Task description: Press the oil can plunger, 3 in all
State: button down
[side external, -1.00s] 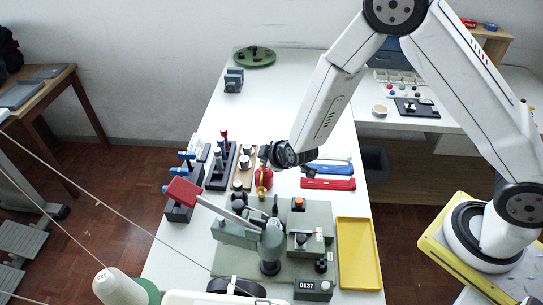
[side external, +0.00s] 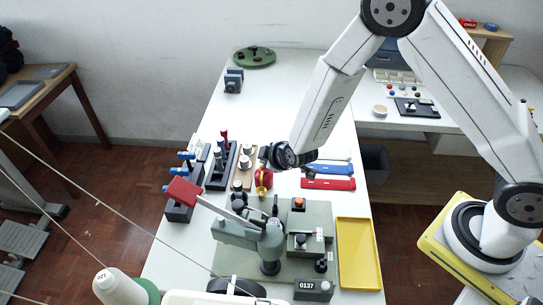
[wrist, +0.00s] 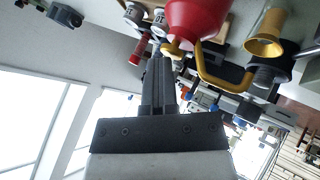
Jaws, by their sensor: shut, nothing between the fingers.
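The oil can is a small red can with yellow parts (side external: 263,180), in the middle of the bench in the side view. In the wrist view its red body (wrist: 200,18) is at the top, with a curved yellow handle (wrist: 222,78) and a small yellow knob (wrist: 174,48) that looks like the plunger. My gripper (side external: 264,158) is right over the can in the side view and partly hides its top. In the wrist view my gripper (wrist: 158,62) is shut and empty, with its fingertips close beside the knob. I cannot tell whether they touch it.
A grey-green machine with a red-ended lever (side external: 184,192) stands in front of the can. Tool racks (side external: 220,165) are at its left, blue and red strips (side external: 328,183) at its right. A yellow tray (side external: 358,253) lies front right. The bench behind is mostly clear.

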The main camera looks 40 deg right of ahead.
jog(key=shift+r, duration=1.05)
jog(key=shift+r, duration=0.2)
jog(key=shift+r, duration=2.35)
jog(key=shift+s, duration=0.1)
jog(key=s+d+r+m+g, duration=0.2)
jog(key=s+d+m+g, duration=0.1)
jog(key=s, duration=0.7)
jog(key=s+d+r+m+g, duration=0.3)
jog(key=s+d+m, duration=0.2)
jog(key=s, duration=0.4)
jog(key=shift+s+d+r+g, duration=0.3)
jog(key=shift+s+d+r, duration=0.05)
jog(key=shift+d, duration=0.3)
